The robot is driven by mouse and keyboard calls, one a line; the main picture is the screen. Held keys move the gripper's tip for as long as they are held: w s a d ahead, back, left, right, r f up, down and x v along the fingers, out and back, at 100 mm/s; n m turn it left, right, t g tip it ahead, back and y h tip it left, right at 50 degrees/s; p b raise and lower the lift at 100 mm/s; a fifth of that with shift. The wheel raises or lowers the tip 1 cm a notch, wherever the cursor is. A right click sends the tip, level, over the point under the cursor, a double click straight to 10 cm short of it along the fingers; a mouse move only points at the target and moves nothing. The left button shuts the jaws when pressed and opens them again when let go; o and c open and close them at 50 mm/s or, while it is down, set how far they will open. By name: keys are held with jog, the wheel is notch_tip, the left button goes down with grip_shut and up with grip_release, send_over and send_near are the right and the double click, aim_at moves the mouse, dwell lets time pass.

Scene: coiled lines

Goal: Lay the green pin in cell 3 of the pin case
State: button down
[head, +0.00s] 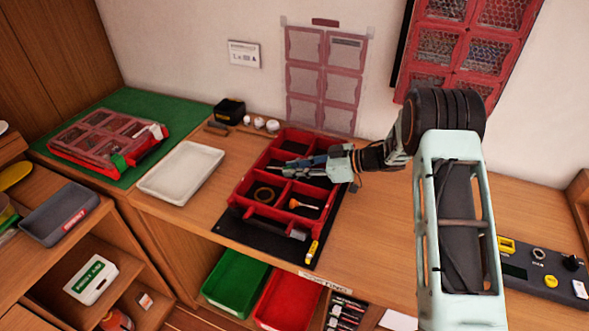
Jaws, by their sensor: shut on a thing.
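An open red case (233,200) with several cells stands on the wooden bench in the middle of the head view. One near cell holds a dark coil (263,194), and another holds a small orange-tipped piece (303,205). My gripper (287,166) reaches in from the right, low over the case's middle to far cells. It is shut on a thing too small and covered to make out. I cannot pick out the green pin or read any cell numbers. A second red case (100,141) with a clear lid lies closed on a green mat at the left.
A white tray (181,173) lies left of the open case. A black box (229,111) and small white knobs (260,123) stand behind it. A yellow marker (312,250) is at the bench's front edge. Green (235,282) and red (287,300) bins sit below.

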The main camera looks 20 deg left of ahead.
jog(key=c, duration=1.8)
grip_release()
jog(key=shift+s+d+f, duration=0.1)
jog(key=shift+s+f, duration=0.05)
jog(key=shift+f, duration=0.25)
jog(key=shift+s+d+f, duration=0.1)
jog(key=shift+s+f, duration=0.05)
jog(key=shift+f, duration=0.25)
jog(key=shift+r, duration=0.25)
jog(key=v, duration=0.4)
jog(key=r+v, duration=0.1)
jog(key=v, duration=0.7)
jog(key=shift+w+a+r, duration=0.15)
jog(key=shift+w+r, duration=0.05)
jog(key=shift+w, duration=0.1)
